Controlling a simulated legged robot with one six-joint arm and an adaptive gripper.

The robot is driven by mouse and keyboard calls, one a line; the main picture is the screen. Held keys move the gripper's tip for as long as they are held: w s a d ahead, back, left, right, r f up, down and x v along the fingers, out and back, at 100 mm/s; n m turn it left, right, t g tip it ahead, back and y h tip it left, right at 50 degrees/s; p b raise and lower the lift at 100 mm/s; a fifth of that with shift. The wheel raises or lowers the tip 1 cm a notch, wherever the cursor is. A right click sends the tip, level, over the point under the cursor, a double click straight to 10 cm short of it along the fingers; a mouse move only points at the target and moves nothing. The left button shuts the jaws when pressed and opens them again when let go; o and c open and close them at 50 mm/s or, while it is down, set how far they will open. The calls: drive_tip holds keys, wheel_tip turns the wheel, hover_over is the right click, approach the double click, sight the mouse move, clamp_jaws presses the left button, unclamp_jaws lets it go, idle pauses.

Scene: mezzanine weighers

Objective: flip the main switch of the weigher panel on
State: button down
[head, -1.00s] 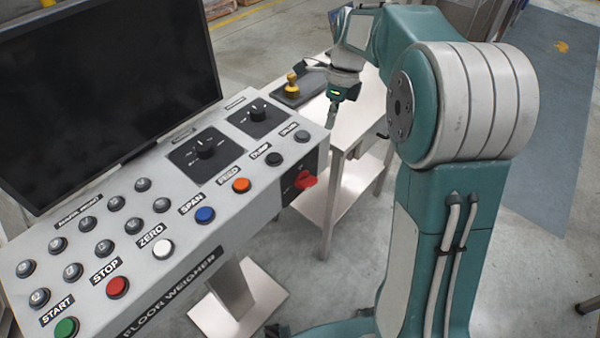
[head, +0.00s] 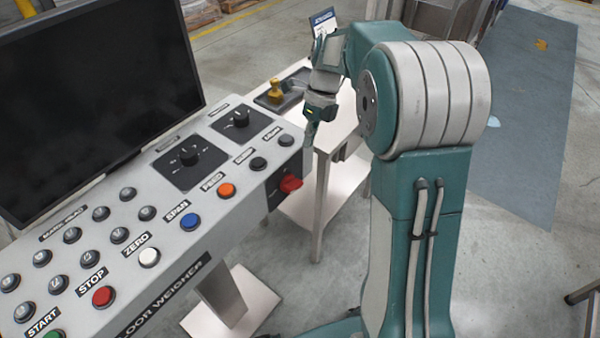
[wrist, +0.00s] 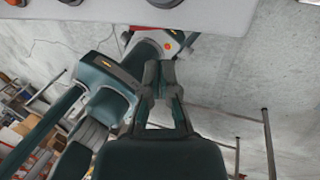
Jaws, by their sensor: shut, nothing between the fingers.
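The weigher panel (head: 172,262) fills the left of the head view, with labelled buttons, two black dial plates and a dark screen behind. A red rotary switch (head: 290,184) sits on a dark plate at the panel's right end face. It looks like the main switch; its plate's lettering is too small to read. My gripper (head: 308,144) is shut and empty, pointing down just above and to the right of the red switch, apart from it as far as I can tell.
A metal side table (head: 335,130) stands behind my gripper, with a yellow-handled stamp (head: 276,90) on a dark pad. The panel's pedestal base (head: 235,310) is below.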

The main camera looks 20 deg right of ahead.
drive_tip(key=x, duration=0.9)
drive_tip(key=shift+s+a+f, duration=0.1)
drive_tip(key=shift+a+f, duration=0.05)
drive_tip(key=shift+f, duration=0.15)
drive_tip(key=shift+f, duration=0.1)
drive_tip(key=shift+f, duration=0.3)
drive_tip(key=shift+d, duration=0.25)
approach(300, 180)
drive_tip(key=w+d+r, duration=0.3)
drive_tip(key=w+d, duration=0.1)
drive_tip(key=d, duration=0.1)
drive_tip(key=shift+s+a, duration=0.25)
drive_tip(key=shift+a, duration=0.05)
